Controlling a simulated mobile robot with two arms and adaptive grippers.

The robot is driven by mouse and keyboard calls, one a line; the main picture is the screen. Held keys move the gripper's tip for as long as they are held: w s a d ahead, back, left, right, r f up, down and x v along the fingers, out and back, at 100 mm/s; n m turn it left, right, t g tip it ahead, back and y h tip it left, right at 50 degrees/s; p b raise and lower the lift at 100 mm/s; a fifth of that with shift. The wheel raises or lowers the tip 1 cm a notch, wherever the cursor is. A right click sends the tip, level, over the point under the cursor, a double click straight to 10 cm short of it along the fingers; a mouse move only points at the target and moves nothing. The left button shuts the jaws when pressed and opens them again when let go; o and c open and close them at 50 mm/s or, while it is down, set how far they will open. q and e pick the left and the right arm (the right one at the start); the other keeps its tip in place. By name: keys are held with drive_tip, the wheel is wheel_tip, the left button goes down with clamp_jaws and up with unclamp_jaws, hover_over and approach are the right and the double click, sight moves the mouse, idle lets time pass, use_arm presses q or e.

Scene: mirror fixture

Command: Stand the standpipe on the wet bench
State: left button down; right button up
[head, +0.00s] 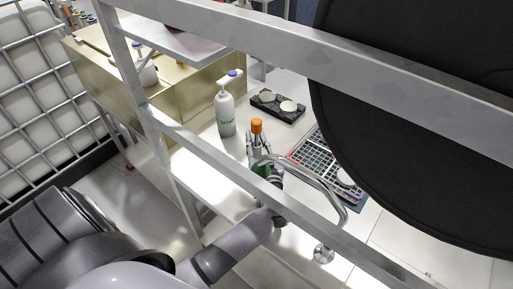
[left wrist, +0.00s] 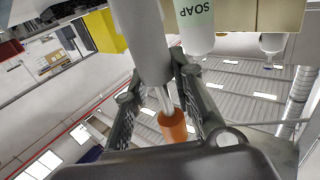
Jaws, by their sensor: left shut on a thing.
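The standpipe is a grey cylinder with an orange top (head: 256,126), upright over the white wet bench (head: 205,152). In the left wrist view the grey body of the standpipe (left wrist: 141,38) runs to a thin shiny neck and the orange end. My left gripper (head: 257,145) is shut on the standpipe below its orange top; the fingers also show in the left wrist view (left wrist: 160,85). The lower end of the standpipe is hidden, so I cannot tell whether it touches the bench. My right gripper is not in view.
A soap bottle (head: 226,113) stands left of the standpipe. A curved chrome pipe (head: 325,188) is close on the right. Metal frame bars (head: 215,153) cross in front.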

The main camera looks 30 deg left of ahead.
use_arm(q)
drive_tip(key=shift+s+r, duration=0.1)
drive_tip(key=shift+s, duration=0.05)
drive_tip(key=c, duration=1.4)
unclamp_jaws()
drive_tip(key=shift+o, duration=0.2)
drive_tip(key=v, duration=1.2)
drive_tip(key=shift+b, duration=0.45)
